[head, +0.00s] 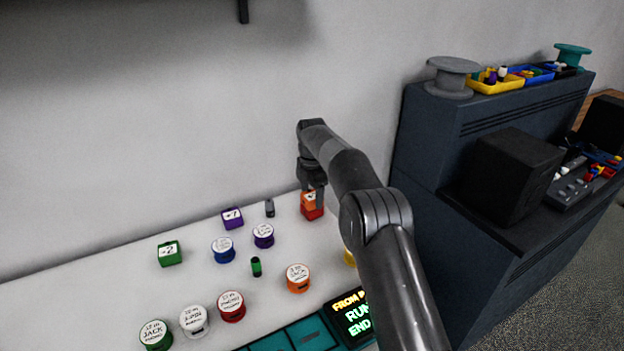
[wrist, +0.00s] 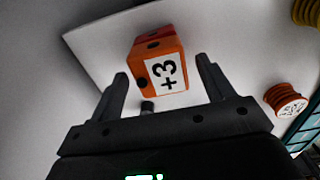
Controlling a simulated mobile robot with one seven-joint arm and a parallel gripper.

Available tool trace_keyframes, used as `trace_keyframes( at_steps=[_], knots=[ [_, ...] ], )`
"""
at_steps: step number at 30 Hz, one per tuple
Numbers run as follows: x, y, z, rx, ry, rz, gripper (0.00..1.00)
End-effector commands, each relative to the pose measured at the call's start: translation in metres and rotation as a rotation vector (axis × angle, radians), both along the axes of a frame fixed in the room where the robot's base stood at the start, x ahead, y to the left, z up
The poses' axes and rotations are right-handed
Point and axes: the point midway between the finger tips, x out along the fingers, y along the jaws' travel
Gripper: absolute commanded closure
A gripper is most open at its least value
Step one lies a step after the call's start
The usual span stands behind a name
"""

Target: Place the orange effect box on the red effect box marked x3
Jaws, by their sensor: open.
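The orange effect box (wrist: 162,72), with a white +3 label, sits on the red effect box (wrist: 154,32). In the head view the orange box (head: 309,197) shows above the red one (head: 312,213), near the back right of the white table. The red box's marking is hidden. My gripper (wrist: 162,70) is open, with one finger on each side of the orange box in the wrist view and visible gaps beside it. In the head view my gripper (head: 312,186) is right at the stack and partly covers it.
A purple box (head: 232,218), a green +2 box (head: 170,253) and a small grey piece (head: 269,208) stand left of the stack. Several labelled spools, including an orange one (head: 298,278), are nearer the front. A wall runs behind; a dark cabinet (head: 480,130) stands at right.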

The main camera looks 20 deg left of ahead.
Motion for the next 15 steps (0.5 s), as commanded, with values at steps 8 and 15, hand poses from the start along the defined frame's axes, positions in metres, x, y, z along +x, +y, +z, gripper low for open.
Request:
trace_keyframes(
  at_steps=[8,15],
  knots=[
    [0.001,0.000,0.061,0.002,-0.004,0.000,0.26],
    [0.001,0.000,0.095,0.001,-0.001,-0.001,0.26]
  ],
)
